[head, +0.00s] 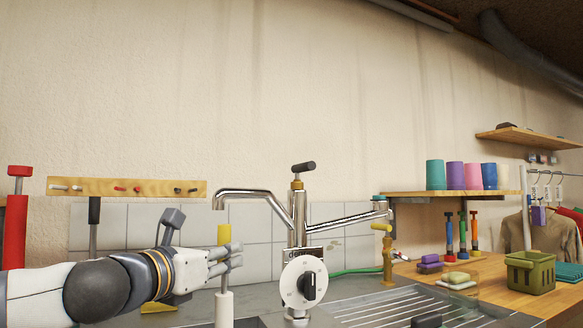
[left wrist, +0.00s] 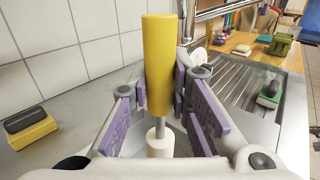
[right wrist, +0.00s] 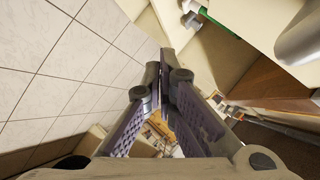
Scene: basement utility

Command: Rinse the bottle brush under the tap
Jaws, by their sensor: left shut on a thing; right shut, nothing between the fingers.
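The bottle brush (head: 224,306) is upright in my left gripper (head: 236,258). Its yellow cylinder (left wrist: 159,65) is on top, with a grey shaft and white part below. The gripper's purple pads close around it near the yellow part's lower end. In the head view the yellow top is just below the spout end of the chrome tap (head: 247,195); I see no water running. The tap has a lever on top and a round white dial (head: 304,283) in front. My right gripper (right wrist: 160,75) is shut and empty in the right wrist view, away from the sink.
The ribbed drainer (head: 385,308) is right of the tap. A wooden counter (head: 490,275) beyond it holds a green basket (head: 530,272) and sponges. Several coloured cups stand on a shelf (head: 400,194). A yellow-and-black block (left wrist: 27,127) lies left of the brush.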

